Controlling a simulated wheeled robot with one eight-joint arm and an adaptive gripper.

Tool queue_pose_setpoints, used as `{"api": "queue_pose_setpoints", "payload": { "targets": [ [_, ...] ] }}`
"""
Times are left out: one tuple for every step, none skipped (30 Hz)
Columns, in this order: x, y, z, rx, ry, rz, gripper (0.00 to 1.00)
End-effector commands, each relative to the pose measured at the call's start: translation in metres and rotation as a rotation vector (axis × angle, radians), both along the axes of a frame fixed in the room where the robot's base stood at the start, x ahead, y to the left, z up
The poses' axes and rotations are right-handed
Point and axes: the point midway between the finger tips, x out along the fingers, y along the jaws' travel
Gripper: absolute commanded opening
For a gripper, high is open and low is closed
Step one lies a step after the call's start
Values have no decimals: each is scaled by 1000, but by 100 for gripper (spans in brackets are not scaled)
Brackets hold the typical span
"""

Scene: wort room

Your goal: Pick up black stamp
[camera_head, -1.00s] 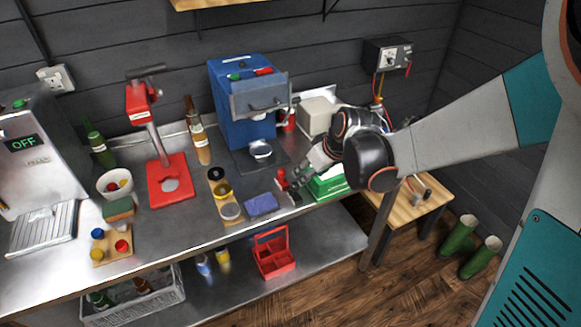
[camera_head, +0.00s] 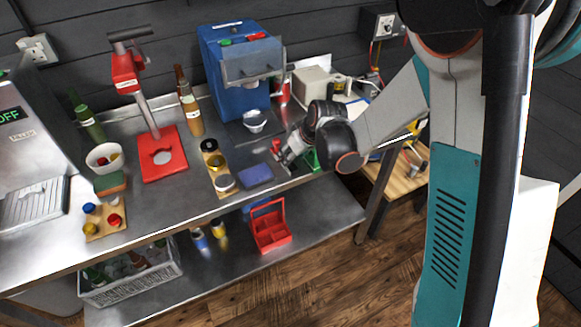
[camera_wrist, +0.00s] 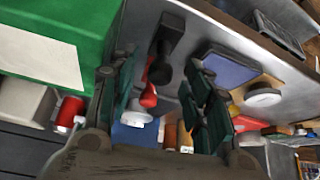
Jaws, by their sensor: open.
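The black stamp (camera_wrist: 168,35) shows in the wrist view, with a dark block-like base and a rounded dark knob. It stands on the steel counter between the two fingers of my gripper (camera_wrist: 158,70). The fingers are open, one on each side of it in the picture; I cannot tell whether they touch it. A red-handled stamp (camera_wrist: 149,95) is right beside it. In the head view my gripper (camera_head: 286,160) is low over the counter, by the red handle (camera_head: 276,146). The black stamp is mostly hidden there.
A blue pad (camera_head: 255,176) lies left of my gripper, near the counter's front edge. A green box (camera_head: 312,160) is close on its right, and looms large in the wrist view (camera_wrist: 60,30). A blue machine (camera_head: 238,75) stands behind. A red caddy (camera_head: 270,232) sits on the lower shelf.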

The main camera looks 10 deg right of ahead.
Motion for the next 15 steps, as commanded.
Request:
{"api": "queue_pose_setpoints", "payload": {
  "targets": [
    [3, 2, -8, 0, 0, 1, 45],
    [5, 3, -11, 0, 0, 1, 45],
    [6, 4, -14, 0, 0, 1, 45],
    [7, 4, -15, 0, 0, 1, 45],
    [8, 5, -16, 0, 0, 1, 45],
    [8, 5, -17, 0, 0, 1, 45],
    [8, 5, -18, 0, 0, 0, 45],
    [8, 5, -18, 0, 0, 0, 45],
    [8, 5, -17, 0, 0, 0, 45],
    [8, 5, -17, 0, 0, 0, 45],
    [8, 5, -17, 0, 0, 0, 45],
    [8, 5, -17, 0, 0, 0, 45],
    [8, 5, -17, 0, 0, 0, 43],
    [8, 5, -17, 0, 0, 0, 36],
    [8, 5, -17, 0, 0, 0, 27]
  ]
}}
